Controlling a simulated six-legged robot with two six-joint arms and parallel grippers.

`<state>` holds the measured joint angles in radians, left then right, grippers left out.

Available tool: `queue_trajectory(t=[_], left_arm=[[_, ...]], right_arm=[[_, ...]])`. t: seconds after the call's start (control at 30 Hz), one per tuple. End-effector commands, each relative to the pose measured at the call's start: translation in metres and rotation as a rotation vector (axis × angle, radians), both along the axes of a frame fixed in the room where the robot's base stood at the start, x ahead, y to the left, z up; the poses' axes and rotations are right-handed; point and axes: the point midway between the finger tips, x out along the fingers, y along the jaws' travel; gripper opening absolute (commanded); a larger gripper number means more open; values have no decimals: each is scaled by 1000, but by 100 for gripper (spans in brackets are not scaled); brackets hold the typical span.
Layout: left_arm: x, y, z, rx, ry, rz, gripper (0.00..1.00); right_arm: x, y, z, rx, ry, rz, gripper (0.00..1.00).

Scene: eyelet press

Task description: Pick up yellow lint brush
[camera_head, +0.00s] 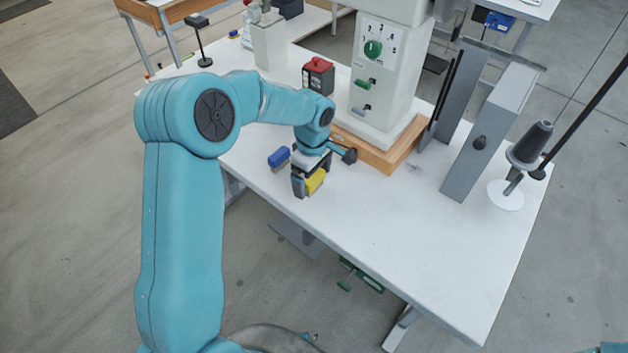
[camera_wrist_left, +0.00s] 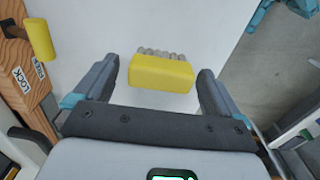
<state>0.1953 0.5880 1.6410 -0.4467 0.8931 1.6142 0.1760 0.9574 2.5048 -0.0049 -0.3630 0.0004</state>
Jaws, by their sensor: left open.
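The yellow lint brush (camera_head: 315,181) lies on the white table (camera_head: 390,240) near its front left edge, in front of the press. In the left wrist view the brush (camera_wrist_left: 161,73) shows as a yellow block with a grey ribbed part along its far side. My left gripper (camera_head: 307,187) is over the brush, its jaws pointing down. In the left wrist view the left gripper (camera_wrist_left: 160,85) is open, one finger on each side of the brush, with a gap on both sides. My right gripper does not show.
A blue block (camera_head: 279,157) lies just left of my left gripper. The press (camera_head: 385,80) stands on a wooden base (camera_head: 395,155) behind it. A red-topped black box (camera_head: 318,75) is further back. A thread cone (camera_head: 530,142) stands at the right. The front right tabletop is clear.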

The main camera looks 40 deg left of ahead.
Motion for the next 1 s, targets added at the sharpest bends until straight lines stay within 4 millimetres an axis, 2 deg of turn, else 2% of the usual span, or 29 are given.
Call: queue_trajectory(t=[0.1,0.3,0.47,0.5,0.83,1.0], left_arm=[[0,0,-8,-1,0,0,98],[0,0,-8,0,0,-1,98],[0,0,-8,0,0,-1,46],[0,0,-8,0,0,-1,42],[0,0,-7,0,-1,-1,42],[1,0,4,1,-3,0,42]], right_arm=[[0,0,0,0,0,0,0],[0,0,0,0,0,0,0],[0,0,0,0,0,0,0],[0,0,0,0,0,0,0],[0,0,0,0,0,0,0],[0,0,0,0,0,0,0]])
